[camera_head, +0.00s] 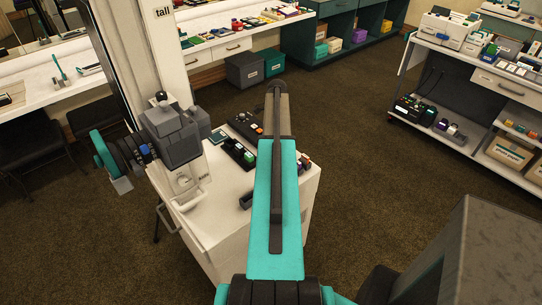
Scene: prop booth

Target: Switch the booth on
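A white cabinet (222,222) stands in front of me. A pale upright plate or box (183,182) with a grey bar-like handle low on it is at its left side, with small lettering beside it that I can hardly read. My teal arm link crosses the middle of the view and hides part of the cabinet top.
A black panel with green keys (238,154) and a dark box with an orange button (247,124) lie on the cabinet. A white post labelled "tall" (160,45) rises behind. A loaded shelf trolley (502,88) stands right. Brown carpet (352,130) is clear between.

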